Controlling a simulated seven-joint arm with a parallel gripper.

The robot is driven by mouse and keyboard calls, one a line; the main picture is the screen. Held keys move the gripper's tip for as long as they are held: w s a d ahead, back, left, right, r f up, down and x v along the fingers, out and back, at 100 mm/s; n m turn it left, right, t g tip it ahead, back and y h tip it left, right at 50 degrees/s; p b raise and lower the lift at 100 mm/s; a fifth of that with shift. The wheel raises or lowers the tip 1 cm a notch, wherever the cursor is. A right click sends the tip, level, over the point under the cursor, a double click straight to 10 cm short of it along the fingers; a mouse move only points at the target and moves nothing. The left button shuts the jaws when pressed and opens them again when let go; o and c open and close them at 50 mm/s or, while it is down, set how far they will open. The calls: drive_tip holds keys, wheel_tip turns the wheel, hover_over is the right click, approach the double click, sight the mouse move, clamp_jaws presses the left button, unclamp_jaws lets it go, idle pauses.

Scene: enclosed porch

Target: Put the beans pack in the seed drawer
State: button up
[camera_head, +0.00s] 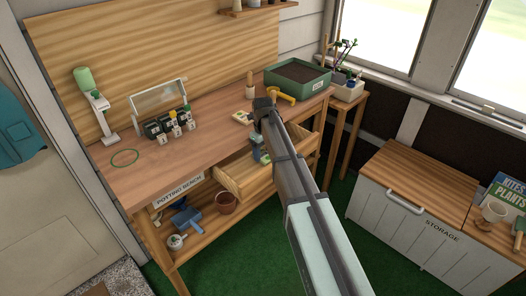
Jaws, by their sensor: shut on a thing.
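The seed drawer (231,184) is pulled out from the front of the potting bench, with its wooden front and interior partly showing. My arm reaches across its right part. My gripper (260,151) points down over the open drawer, largely hidden behind my forearm, and is shut on the beans pack.
The bench top (205,139) carries a small cream card (242,118), an orange-handled tool (284,95), a green soil tray (298,77) and a rack of labelled pots (168,127). A terracotta pot (226,203) sits below. A storage chest (420,215) stands right.

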drive_tip(key=o, duration=1.1)
drive_tip(key=shift+o, duration=0.2)
drive_tip(key=shift+o, duration=0.7)
drive_tip(key=shift+r, duration=0.15)
drive_tip(key=shift+r, duration=3.35)
drive_tip(key=shift+r, duration=0.1)
